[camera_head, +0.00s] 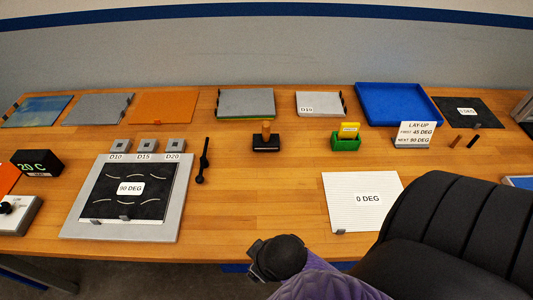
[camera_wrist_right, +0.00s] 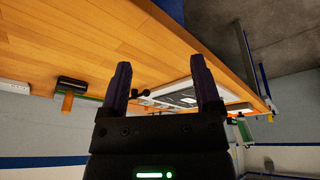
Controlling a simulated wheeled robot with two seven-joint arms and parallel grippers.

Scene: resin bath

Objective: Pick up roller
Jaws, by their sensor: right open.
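The roller (camera_head: 266,142), a black piece with an upright wooden handle, stands on the middle of the wooden table in the head view. It also shows at the left of the right wrist view (camera_wrist_right: 72,82), outside the fingers. My right gripper (camera_wrist_right: 161,80) is open with nothing between its two dark purple fingers. In the head view, my right arm comes in from the lower right, and its dark end part (camera_head: 278,257) is at the table's front edge, apart from the roller. Its fingers cannot be made out there. My left gripper is not in view.
A black rod tool (camera_head: 203,162) lies left of the roller, beside the grey framed 90 DEG plate (camera_head: 168,228). A green holder with a yellow piece (camera_head: 346,141) stands to its right. A white 0 DEG sheet (camera_head: 345,190) lies front right. Table between them is clear.

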